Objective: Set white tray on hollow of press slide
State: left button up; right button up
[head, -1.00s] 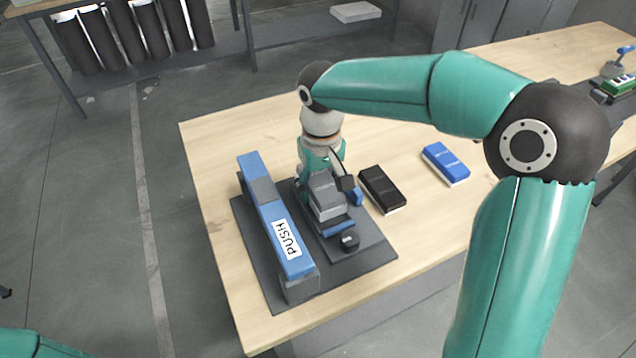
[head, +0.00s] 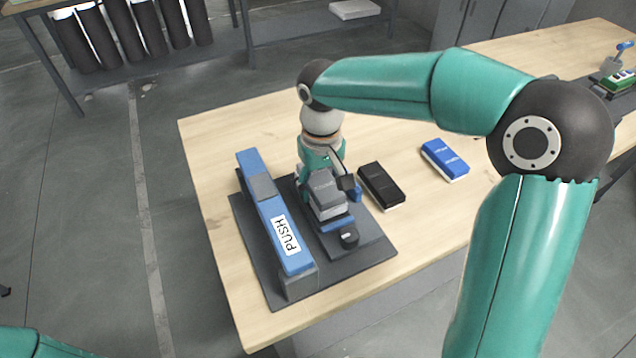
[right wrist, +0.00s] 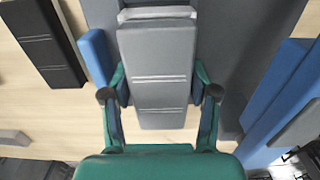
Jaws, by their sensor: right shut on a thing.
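The white tray (head: 327,206) shows as a light grey block with a paler edge. It is over the dark base plate of the press (head: 368,254), beside the blue PUSH bar. My right gripper (right wrist: 160,93) is shut on the tray, one finger on each long side. In the head view the right gripper (head: 322,168) is at the tray's far end, fingertips partly hidden. A blue piece (head: 339,223) shows at the tray's near end. The tray hides the hollow, and I cannot tell whether it touches the slide. My left gripper is out of view.
The blue PUSH bar (head: 285,240) stands along the left of the plate. A black block (head: 381,184) and a blue block (head: 445,158) lie to the right. The wooden table (head: 225,130) is clear behind.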

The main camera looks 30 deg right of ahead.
jog(key=shift+f+b, duration=0.6)
jog(key=shift+f, duration=0.35)
dwell(1.4)
jog(key=o, duration=1.2)
jog(key=shift+o, duration=0.3)
jog(key=shift+o, duration=1)
jog(key=shift+r+p, duration=3)
jog(key=shift+r, duration=0.55)
